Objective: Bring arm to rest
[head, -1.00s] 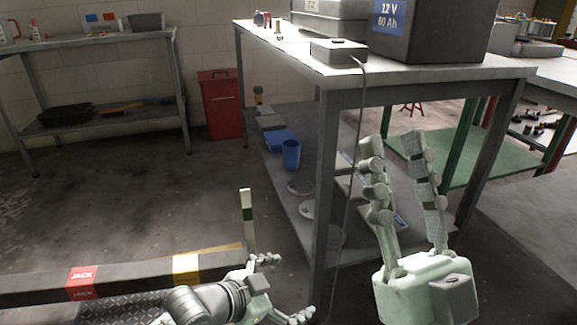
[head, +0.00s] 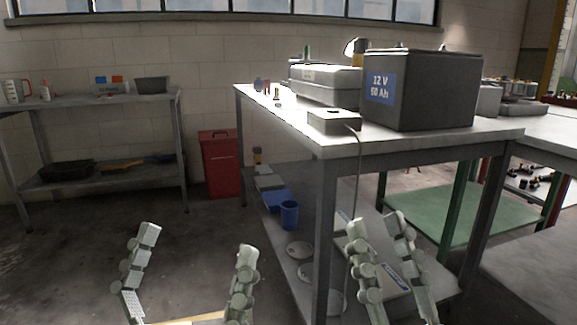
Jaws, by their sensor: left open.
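My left gripper (head: 191,242) is at the lower left, its two pale jointed fingers pointing up and set wide apart, with nothing between them. My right gripper (head: 375,220) is at the lower middle right, fingers also pointing up. A narrower gap shows between its fingertips, and I see nothing held there. The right fingers overlap the view of the bench's lower shelf; I cannot tell whether they touch anything. Both palms and the arms are below the picture's edge.
A metal workbench (head: 420,143) carries a black 12 V battery (head: 425,95), a grey case (head: 325,85) and a small grey box (head: 333,121) with a cable. A blue cup (head: 289,214) stands on its lower shelf. A red bin (head: 219,165) and another shelf table (head: 100,103) stand behind.

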